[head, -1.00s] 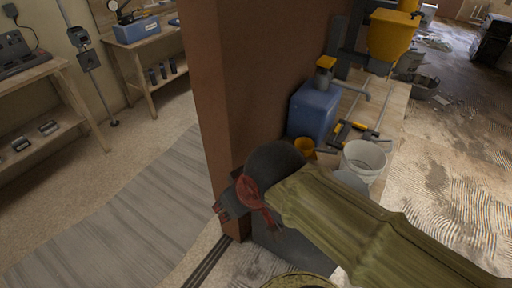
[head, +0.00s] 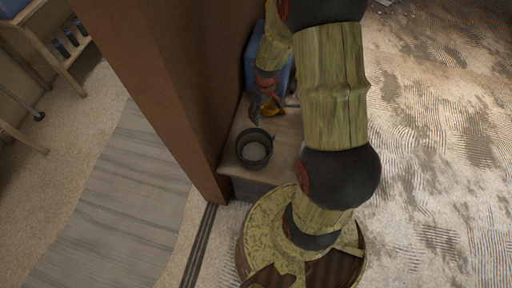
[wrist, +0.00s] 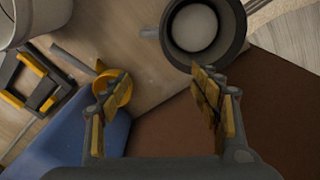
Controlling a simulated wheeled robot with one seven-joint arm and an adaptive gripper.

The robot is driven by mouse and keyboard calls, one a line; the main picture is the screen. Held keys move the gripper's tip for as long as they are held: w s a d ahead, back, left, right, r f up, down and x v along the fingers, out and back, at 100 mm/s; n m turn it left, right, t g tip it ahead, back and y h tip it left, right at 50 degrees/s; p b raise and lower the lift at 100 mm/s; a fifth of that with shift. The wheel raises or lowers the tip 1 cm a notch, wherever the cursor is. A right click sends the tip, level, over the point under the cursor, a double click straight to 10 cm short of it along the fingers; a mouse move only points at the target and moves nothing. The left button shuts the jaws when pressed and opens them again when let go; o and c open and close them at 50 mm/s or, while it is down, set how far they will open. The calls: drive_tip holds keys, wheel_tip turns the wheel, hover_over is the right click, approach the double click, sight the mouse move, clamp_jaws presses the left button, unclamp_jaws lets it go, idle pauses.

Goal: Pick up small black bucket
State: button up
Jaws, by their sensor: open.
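The small black bucket (head: 243,158) stands upright on the wooden bench top, near its front end, with its open mouth up and a pale round area inside. In the wrist view the bucket (wrist: 238,28) is at the top, right of centre, with a handle or bar sticking out to its left. My gripper (head: 256,108) is just behind the bucket in the head view, partly hidden against the dark wall. In the wrist view my gripper (wrist: 160,82) has its fingers wide apart with nothing between them. The bucket lies beyond the fingertips, apart from them.
A yellow cup (wrist: 125,92) shows past the left finger, beside a blue container (wrist: 75,140). A black-and-yellow tool (wrist: 32,82) and a white bucket (wrist: 32,18) are at left. A brown wall (head: 165,75) edges the bench (head: 283,148).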

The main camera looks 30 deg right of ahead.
hover_over(271, 134)
drive_tip(key=shift+g, duration=0.4)
drive_tip(key=f, duration=0.9)
drive_tip(key=shift+w, duration=0.25)
drive_tip(key=f, duration=0.2)
drive_tip(key=f+b, duration=0.1)
drive_tip(key=f, duration=0.3)
drive_tip(key=shift+s+d, duration=0.1)
drive_tip(key=shift+s, duration=0.2)
drive_tip(key=shift+r, duration=0.1)
drive_tip(key=shift+c, duration=1)
drive_tip(key=c, duration=1.1)
drive_tip(key=shift+c, duration=0.2)
